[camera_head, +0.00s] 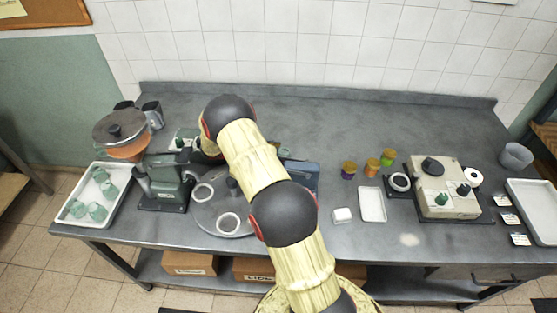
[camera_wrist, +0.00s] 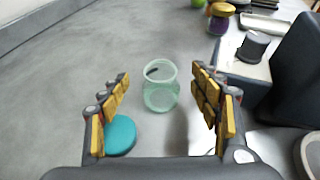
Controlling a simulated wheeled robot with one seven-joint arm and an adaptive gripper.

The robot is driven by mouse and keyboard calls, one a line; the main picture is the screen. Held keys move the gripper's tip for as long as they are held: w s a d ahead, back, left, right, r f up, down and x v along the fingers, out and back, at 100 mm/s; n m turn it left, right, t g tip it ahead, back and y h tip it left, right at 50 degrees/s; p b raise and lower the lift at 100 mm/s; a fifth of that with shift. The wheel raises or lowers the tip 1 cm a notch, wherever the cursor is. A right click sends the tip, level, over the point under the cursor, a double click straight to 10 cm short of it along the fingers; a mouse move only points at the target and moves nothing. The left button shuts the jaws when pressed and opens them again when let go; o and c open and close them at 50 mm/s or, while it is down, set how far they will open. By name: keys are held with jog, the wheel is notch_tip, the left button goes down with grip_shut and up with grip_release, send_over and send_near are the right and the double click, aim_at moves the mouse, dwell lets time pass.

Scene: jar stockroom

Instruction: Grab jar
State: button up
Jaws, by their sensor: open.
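In the wrist view a pale green, see-through glass jar (camera_wrist: 161,95) stands upright and open on the grey worktop. My gripper (camera_wrist: 160,79) is open, with one yellow-padded finger to each side of the jar and gaps between. It holds nothing. A round teal lid (camera_wrist: 121,135) lies flat in front of the jar, beside the left finger.
A white tray (camera_head: 70,210) with several green jars sits at the left end of the worktop (camera_head: 310,120). A dark green machine (camera_head: 165,182) and a round grey turntable (camera_head: 238,222) are near my arm. Small colored jars (camera_head: 372,167) stand right of it. The back middle is clear.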

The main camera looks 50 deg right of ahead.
jog(key=b+x, duration=0.1)
jog(key=x, duration=0.6)
jog(key=shift+s+d+f, duration=0.1)
jog(key=shift+s+d, duration=0.05)
jog(key=shift+d, duration=0.15)
jog(key=c, duration=1.5)
jog(key=shift+c, duration=0.4)
